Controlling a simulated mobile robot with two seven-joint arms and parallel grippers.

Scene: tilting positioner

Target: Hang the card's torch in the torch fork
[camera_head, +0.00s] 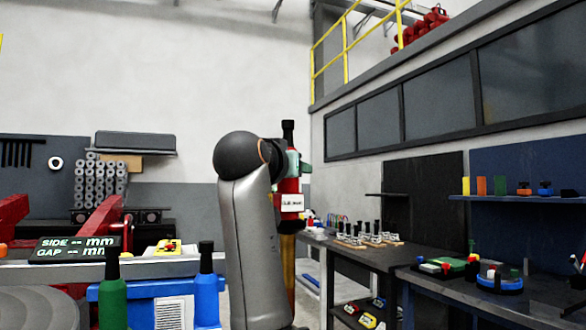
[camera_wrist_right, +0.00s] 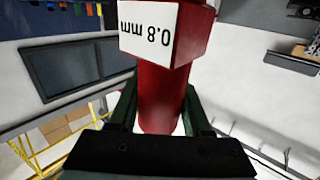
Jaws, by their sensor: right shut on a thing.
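My right gripper (camera_head: 298,165) is shut on a red torch (camera_head: 289,186) with a black top and a white label. A green torch-like body (camera_head: 112,300) and a blue one (camera_head: 206,298), both with black tops, stand at the lower left. I cannot make out the card or the torch fork. My left gripper is not in view.
A black display (camera_head: 76,247) reads "SIDE -- mm, GAP -- mm" at left, beside red machine parts (camera_head: 100,222). Dark benches (camera_head: 370,254) with small parts stand at right, below a blue shelf (camera_head: 540,199). A grey round plate (camera_head: 38,308) is at lower left.

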